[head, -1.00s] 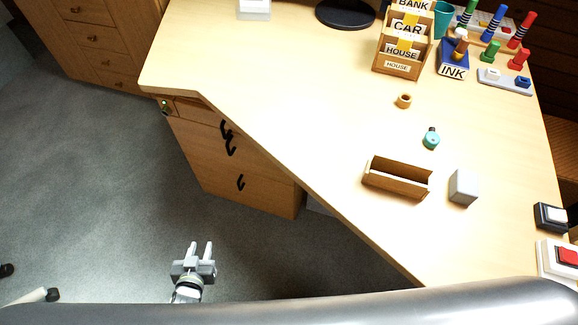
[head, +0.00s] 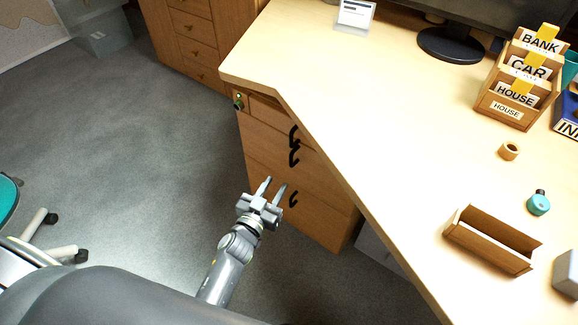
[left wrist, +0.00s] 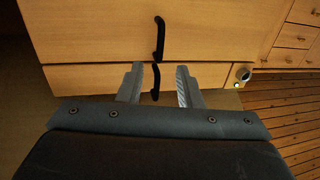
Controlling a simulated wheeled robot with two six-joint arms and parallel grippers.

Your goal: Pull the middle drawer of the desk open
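The desk's drawer unit (head: 290,190) stands under the desk top with its drawers looking shut. Its black handles show in the head view: an upper one (head: 294,134), the middle drawer's handle (head: 294,156) just below, and a lower one (head: 293,199). My left gripper (head: 273,185) is open and empty, in front of the drawer fronts, fingers pointing towards them. In the left wrist view, which looks upside down, one handle (left wrist: 155,80) appears between the fingertips and another (left wrist: 159,38) beyond them. Contact is not visible. My right gripper is out of view.
The desk top (head: 400,150) overhangs the drawers. It carries a wooden box (head: 490,240), a teal item (head: 538,203), a letter rack (head: 515,90) and a monitor stand (head: 450,45). A lock with a green light (head: 238,100) sits near the desk corner. Open floor lies left; a chair (head: 30,235) stands there.

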